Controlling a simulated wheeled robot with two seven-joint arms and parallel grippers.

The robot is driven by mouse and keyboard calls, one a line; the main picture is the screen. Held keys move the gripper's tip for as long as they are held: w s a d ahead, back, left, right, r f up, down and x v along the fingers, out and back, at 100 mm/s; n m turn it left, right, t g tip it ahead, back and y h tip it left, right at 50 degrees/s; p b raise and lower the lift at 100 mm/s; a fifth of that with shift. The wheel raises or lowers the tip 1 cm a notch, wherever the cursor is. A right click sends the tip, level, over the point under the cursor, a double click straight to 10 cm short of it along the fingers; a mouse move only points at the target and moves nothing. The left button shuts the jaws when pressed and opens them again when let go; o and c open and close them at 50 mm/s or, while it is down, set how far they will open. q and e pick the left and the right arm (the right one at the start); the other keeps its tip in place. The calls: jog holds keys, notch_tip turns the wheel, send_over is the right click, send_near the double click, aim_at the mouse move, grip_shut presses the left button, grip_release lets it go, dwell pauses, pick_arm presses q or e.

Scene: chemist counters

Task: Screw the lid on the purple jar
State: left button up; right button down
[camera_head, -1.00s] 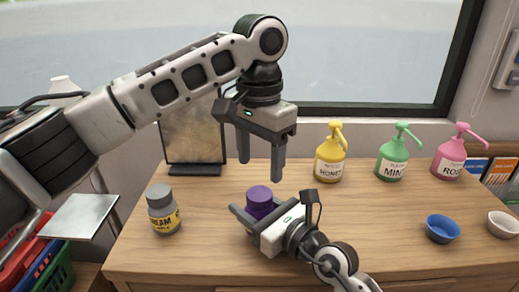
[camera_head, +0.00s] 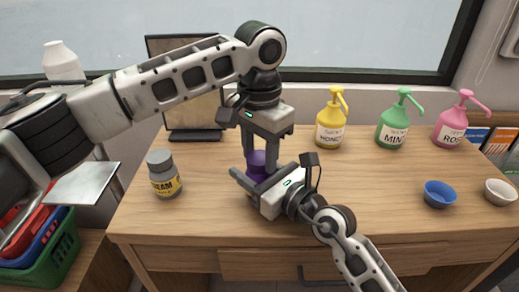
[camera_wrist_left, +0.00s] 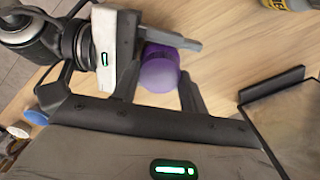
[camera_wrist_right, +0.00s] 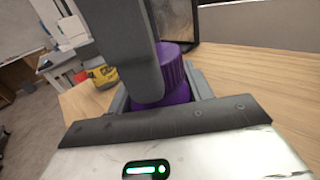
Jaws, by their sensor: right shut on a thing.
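The purple jar (camera_wrist_right: 165,97) stands upright on the wooden counter, with its ribbed purple lid (camera_wrist_right: 172,65) on top; whether the lid is threaded tight cannot be told. My right gripper (camera_head: 252,176) is shut on the jar from the side, low down. My left gripper (camera_head: 262,166) points straight down over the jar, with its fingers open on either side of the lid. The left wrist view shows the round lid top (camera_wrist_left: 160,70) between those fingers. In the head view the grippers hide most of the jar.
Yellow (camera_head: 331,120), green (camera_head: 393,120) and pink (camera_head: 456,120) pump bottles stand at the back right. A blue bowl (camera_head: 440,194) and a white bowl (camera_head: 500,191) sit at right. A dark-framed panel (camera_head: 194,133) stands behind.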

pick_arm(q)
jog(key=shift+c, duration=0.2)
jog(key=o, duration=1.2)
notch_tip(320, 180, up, 12)
jog(key=shift+r, duration=0.1)
pick_arm(e)
jog(key=c, duration=0.5)
grip_release()
